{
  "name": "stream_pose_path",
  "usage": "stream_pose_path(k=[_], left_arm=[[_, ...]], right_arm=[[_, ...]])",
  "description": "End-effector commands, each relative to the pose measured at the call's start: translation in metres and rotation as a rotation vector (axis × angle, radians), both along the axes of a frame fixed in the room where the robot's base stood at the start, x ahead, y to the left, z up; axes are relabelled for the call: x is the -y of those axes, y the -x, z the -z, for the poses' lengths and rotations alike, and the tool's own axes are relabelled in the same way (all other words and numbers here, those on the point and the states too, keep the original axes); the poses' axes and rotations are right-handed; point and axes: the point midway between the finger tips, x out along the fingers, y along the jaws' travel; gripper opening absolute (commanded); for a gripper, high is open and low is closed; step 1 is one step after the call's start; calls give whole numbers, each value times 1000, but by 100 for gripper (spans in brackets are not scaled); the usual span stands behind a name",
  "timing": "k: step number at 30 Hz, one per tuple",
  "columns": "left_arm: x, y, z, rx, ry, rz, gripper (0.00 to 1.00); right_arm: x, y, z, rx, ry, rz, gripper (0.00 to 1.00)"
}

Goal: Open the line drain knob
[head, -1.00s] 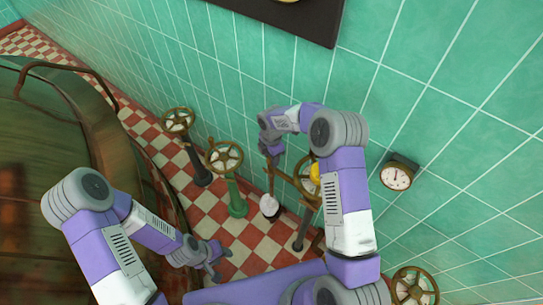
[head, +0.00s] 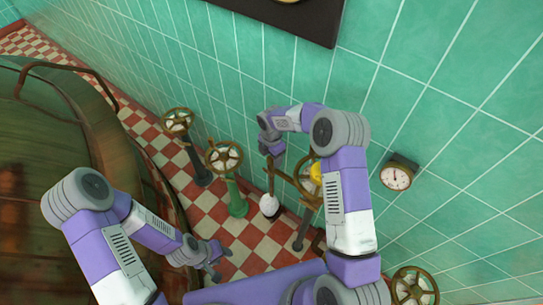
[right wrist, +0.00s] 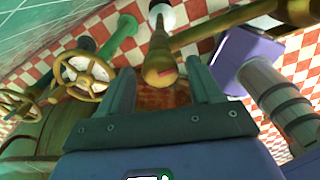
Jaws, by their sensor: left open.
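In the right wrist view, a brass rod with a rounded, reddish end (right wrist: 160,66) points toward my right gripper (right wrist: 163,84). The gripper's two dark fingers stand apart, and the rod end appears between or just beyond them; contact cannot be told. In the head view, my right gripper (head: 271,148) is above the brass pipework (head: 271,176) by the wall. I cannot tell for certain which part is the line drain knob. My left gripper (head: 212,258) is open and empty, low over the checkered floor, away from the pipework.
Handwheels stand on a black post (head: 178,121) and a green post (head: 224,157). Another with a yellow hub (head: 316,173) is partly hidden behind my right arm. A gauge (head: 396,178) is on the tiled wall. A large copper kettle (head: 60,170) fills the left. A handwheel (head: 414,288) is lower right.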

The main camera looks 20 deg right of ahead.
Motion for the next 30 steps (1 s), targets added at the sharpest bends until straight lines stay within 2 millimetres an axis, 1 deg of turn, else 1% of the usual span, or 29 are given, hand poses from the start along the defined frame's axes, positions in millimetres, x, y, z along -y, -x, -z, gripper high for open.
stream_pose_path(k=[8, 10, 14, 18, 22, 25, 30], left_arm=[[0, 0, 0, 0, 0, 0, 43], [0, 0, -1, 0, 0, 0, 43], [0, 0, -3, 0, 0, 0, 43], [0, 0, -7, 0, 0, 0, 43], [0, 0, -9, 0, 0, 0, 43], [0, 0, -10, 0, 0, 0, 43], [0, 0, -10, 0, 0, 0, 43]], right_arm=[[0, 0, 0, 0, 0, 2, 69], [0, 0, -3, 1, 0, 2, 69], [0, -1, -20, 3, -1, 3, 69], [0, -1, -45, 3, 0, 2, 69], [0, -1, -64, 2, 0, 1, 69], [0, 0, -72, 1, 0, 0, 69], [0, 0, -76, 0, -1, 0, 69]])
